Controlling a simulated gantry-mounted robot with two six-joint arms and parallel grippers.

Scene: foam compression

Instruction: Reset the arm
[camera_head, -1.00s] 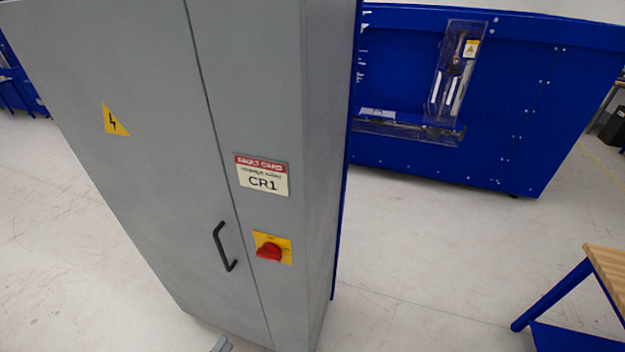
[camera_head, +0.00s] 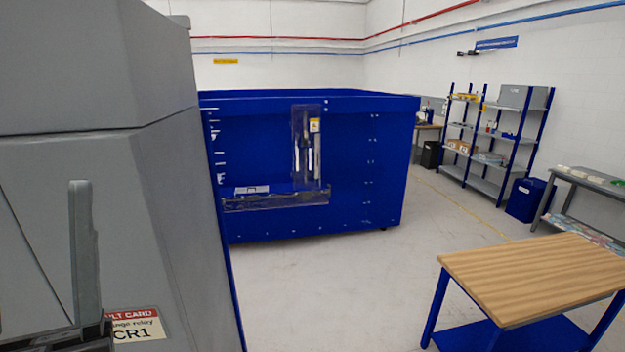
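A grey gripper finger (camera_head: 84,245) stands upright at the lower left, close to the camera. I take it as part of my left gripper. Only one finger shows clearly, so its opening cannot be told. It overlaps the front of the grey cabinet (camera_head: 175,215), and I cannot tell whether it touches. The cabinet's fault card (camera_head: 138,327), marked CR1, is partly hidden behind the gripper. The cabinet's handle and most of its door are out of view. My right gripper is not in view.
A blue machine (camera_head: 370,170) with a clear guard (camera_head: 308,150) stands behind the cabinet. A wood-topped table (camera_head: 540,275) is at the lower right. Shelves (camera_head: 500,135), a blue bin (camera_head: 527,198) and a grey bench (camera_head: 595,183) line the right. The floor between is clear.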

